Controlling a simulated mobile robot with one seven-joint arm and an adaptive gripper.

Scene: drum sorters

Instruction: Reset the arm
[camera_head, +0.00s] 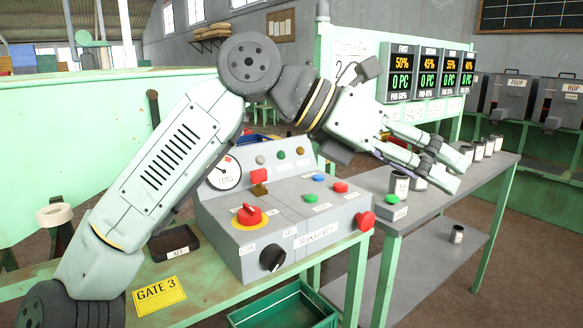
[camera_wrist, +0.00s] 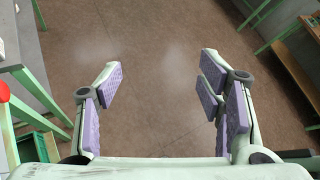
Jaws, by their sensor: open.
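My gripper (camera_head: 448,167) is raised in the head view, at the end of my bent arm, above the grey side table. Its fingers point to the right. In the wrist view my gripper (camera_wrist: 158,88) is open, with a wide gap between its purple-padded fingers. Nothing is between them; only brown floor shows below.
The control box has a red knob (camera_head: 246,215), coloured buttons and a red side button (camera_head: 365,221). Several small grey cans stand on the grey table (camera_head: 385,205), close to my gripper. A green crate (camera_head: 285,308) sits low in front. Another can (camera_head: 457,234) is on the lower shelf.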

